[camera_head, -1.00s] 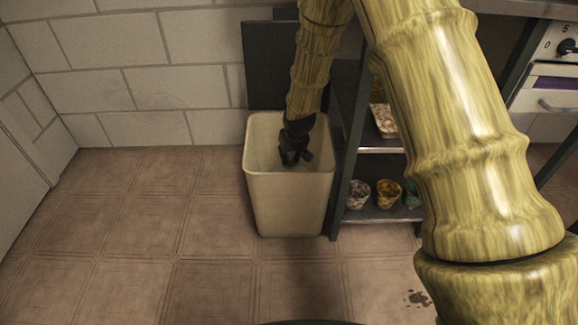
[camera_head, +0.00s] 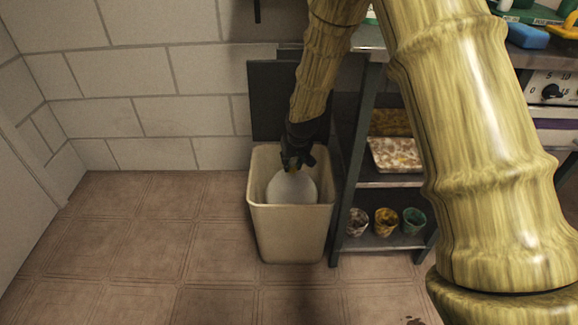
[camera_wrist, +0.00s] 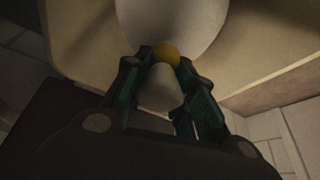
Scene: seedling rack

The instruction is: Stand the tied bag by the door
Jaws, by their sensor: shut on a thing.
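A pale, rounded bag (camera_head: 291,188) is in the mouth of a cream bin (camera_head: 290,237), its top near the rim and its lower part hidden by the bin's front wall. My gripper (camera_head: 296,165) is just above it, shut on its neck. In the wrist view the gripper (camera_wrist: 165,85) closes around a yellow tie (camera_wrist: 166,55), with a pale tuft between the fingers and the bag's body (camera_wrist: 172,22) beyond. A plain pale surface (camera_head: 22,205) at the far left may be the door.
A dark metal shelf (camera_head: 345,200) stands close to the bin's right, with several small pots and a speckled tray (camera_head: 395,155). A dark panel (camera_head: 275,100) is behind the bin. The tiled floor (camera_head: 140,235) to the left is clear.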

